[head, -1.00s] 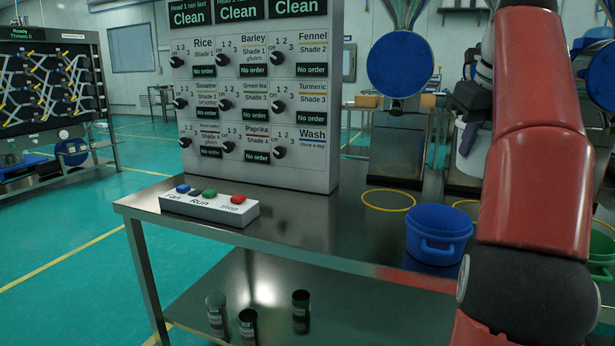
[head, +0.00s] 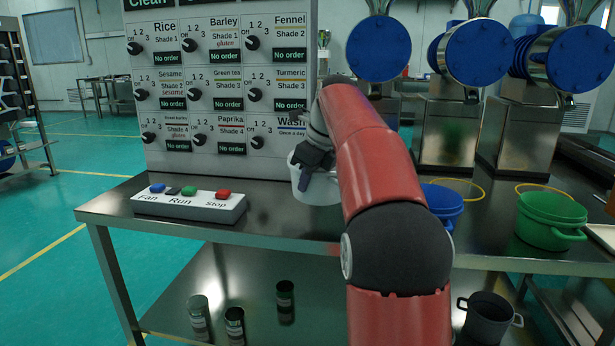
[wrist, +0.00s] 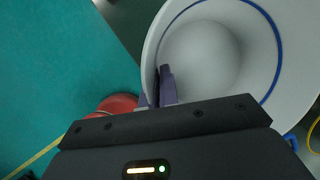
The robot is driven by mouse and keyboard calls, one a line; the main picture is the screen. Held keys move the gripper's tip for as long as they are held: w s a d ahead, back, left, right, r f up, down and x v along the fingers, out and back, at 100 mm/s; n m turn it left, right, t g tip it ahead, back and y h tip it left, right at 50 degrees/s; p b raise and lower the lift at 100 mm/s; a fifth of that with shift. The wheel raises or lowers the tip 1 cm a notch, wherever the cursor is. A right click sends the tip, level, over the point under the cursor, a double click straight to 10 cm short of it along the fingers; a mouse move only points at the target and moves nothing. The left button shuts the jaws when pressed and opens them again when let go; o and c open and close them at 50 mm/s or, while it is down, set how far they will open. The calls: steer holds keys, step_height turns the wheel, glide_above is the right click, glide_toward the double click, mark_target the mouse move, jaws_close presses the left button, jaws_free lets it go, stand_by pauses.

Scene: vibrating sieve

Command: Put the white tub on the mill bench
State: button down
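The white tub (head: 322,191) is at the left part of the steel bench (head: 280,222), in front of the order panel, partly hidden by my red arm. My gripper (head: 308,174) is at the tub's left side. In the wrist view, the gripper fingers (wrist: 160,88) pinch the rim of the tub (wrist: 205,60), one inside and one outside the wall. The tub looks upright and empty, with a blue line inside. Whether its base touches the bench or hangs just above it, I cannot tell.
A button box (head: 190,205) is to the left on the bench. A blue tub (head: 442,203) is to the right, partly behind my arm, and a green tub (head: 550,222) is farther right. Mills with blue discs (head: 475,53) stand behind.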

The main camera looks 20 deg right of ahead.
steer(key=shift+f, duration=0.75)
steer(key=b, duration=0.5)
glide_above(307, 231)
step_height(307, 231, down, 4)
steer(key=shift+f, duration=0.25)
steer(key=shift+f+b, duration=0.35)
steer(key=shift+f, duration=0.15)
steer(key=c, duration=1.6)
jaws_free()
